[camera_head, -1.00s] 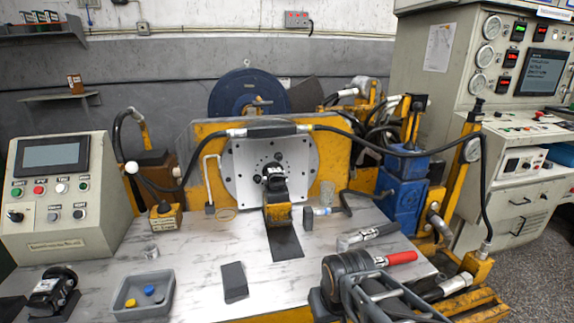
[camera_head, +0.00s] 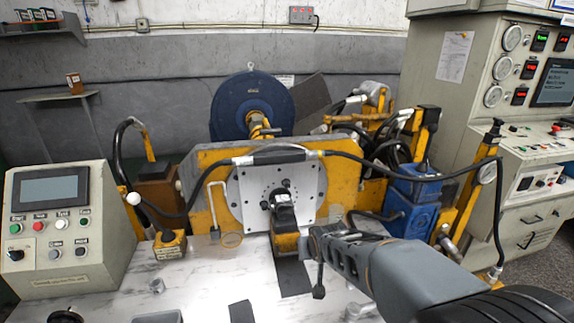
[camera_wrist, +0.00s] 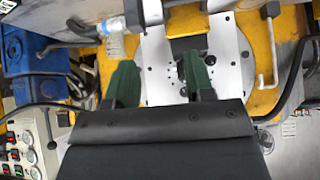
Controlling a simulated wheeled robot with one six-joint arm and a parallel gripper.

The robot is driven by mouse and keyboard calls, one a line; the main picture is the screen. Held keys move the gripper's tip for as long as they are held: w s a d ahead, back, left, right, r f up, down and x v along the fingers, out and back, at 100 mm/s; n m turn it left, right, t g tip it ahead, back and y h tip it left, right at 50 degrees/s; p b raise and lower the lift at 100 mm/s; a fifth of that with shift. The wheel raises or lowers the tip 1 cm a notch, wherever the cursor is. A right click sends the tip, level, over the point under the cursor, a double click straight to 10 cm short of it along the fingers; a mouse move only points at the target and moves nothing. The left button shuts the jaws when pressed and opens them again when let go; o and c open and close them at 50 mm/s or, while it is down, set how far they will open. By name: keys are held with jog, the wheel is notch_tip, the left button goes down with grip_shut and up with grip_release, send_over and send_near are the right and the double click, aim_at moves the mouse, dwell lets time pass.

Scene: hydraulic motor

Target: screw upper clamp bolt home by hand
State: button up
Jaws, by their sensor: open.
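The black motor (camera_head: 283,208) sits against the pale round-cornered mounting plate (camera_head: 308,190), above a yellow support (camera_head: 286,243). A small dark bolt head (camera_head: 286,183), probably the upper clamp bolt, shows on the plate just above the motor. My gripper (camera_wrist: 160,80) has two green fingers, spread apart with nothing between them. In the wrist view, which is turned over, the fingers point toward the plate (camera_wrist: 228,45) and the dark motor (camera_wrist: 187,42). The right finger overlaps the plate and may hide the bolt there. Whether a finger touches anything, I cannot tell.
A black hose (camera_head: 365,147) arches over the yellow frame (camera_head: 210,160). A blue hydraulic unit (camera_head: 412,200) stands right of the plate. A control box (camera_head: 60,215) is at left. A bent rod (camera_wrist: 273,50) stands beside the plate in the wrist view.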

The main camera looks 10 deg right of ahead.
aim_at(288, 184)
jog(key=w+r+t+y+p, duration=0.1)
jog(key=w+r+t+p, duration=0.4)
jog(key=w+r+p, duration=0.65)
jog(key=shift+t, duration=0.4)
jog(key=x, duration=1)
jog(key=f+x, duration=0.1)
jog(key=x, duration=0.5)
jog(key=shift+s+a, duration=0.3)
grip_shut()
jog(key=shift+d+f+m+y, duration=0.1)
jog(key=shift+m+y, duration=0.3)
jog(key=shift+m, duration=0.2)
jog(key=shift+d+m+y, duration=0.1)
jog(key=shift+m+y, duration=0.3)
jog(key=shift+m, duration=0.2)
jog(key=shift+m+y+p, duration=0.4)
jog(key=shift+m+p, duration=0.1)
